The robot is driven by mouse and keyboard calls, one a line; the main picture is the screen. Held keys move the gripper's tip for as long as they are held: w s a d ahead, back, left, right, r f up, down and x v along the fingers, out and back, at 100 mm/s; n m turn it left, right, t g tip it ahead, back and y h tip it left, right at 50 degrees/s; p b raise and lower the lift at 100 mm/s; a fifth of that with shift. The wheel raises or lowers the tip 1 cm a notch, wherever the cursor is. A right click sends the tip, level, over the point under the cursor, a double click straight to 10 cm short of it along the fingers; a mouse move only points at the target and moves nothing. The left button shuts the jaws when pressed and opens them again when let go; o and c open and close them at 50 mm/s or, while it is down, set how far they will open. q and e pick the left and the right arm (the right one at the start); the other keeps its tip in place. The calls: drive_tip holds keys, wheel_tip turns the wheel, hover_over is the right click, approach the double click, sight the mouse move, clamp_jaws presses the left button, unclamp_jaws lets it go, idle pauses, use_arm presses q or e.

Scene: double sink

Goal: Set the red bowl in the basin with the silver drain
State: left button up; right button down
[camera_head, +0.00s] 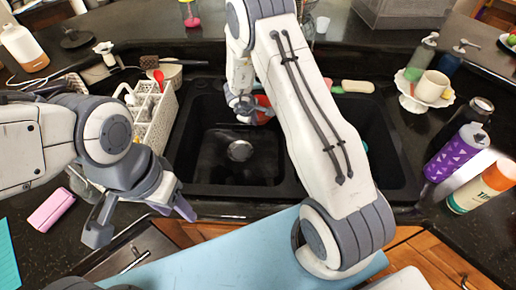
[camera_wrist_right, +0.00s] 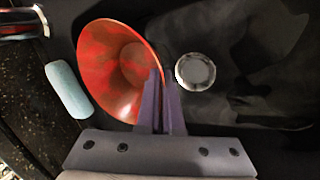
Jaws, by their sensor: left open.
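The red bowl (camera_head: 263,102) shows partly behind my right arm, at the back of the left basin (camera_head: 205,115). It also shows tilted in the right wrist view (camera_wrist_right: 105,65). My right gripper (camera_head: 246,108) is closed on the bowl's rim, one finger inside and one outside, as its fingers (camera_wrist_right: 161,95) show. The silver drain (camera_head: 240,150) is on the floor of the left basin, nearer the front than the bowl; it also shows in the wrist view (camera_wrist_right: 195,71). Whether the bowl touches the basin floor is unclear. My left gripper (camera_head: 140,212) is open and empty, left of the sink.
The right basin (camera_head: 385,150) is partly hidden by my right arm. A white caddy (camera_head: 155,115) stands left of the sink. A pale bar (camera_head: 357,86) lies on the back rim.

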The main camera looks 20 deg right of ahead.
wheel_tip(320, 180, down, 13)
drive_tip(key=b, duration=0.4)
drive_tip(key=shift+d+f+b, duration=0.1)
drive_tip(key=shift+f+b, duration=0.05)
drive_tip(key=shift+b, duration=0.25)
drive_tip(key=shift+f, duration=2.25)
drive_tip(key=shift+f, duration=0.15)
drive_tip(key=c, duration=1.1)
unclamp_jaws()
drive_tip(key=p+v, duration=0.1)
drive_tip(key=v, duration=1.1)
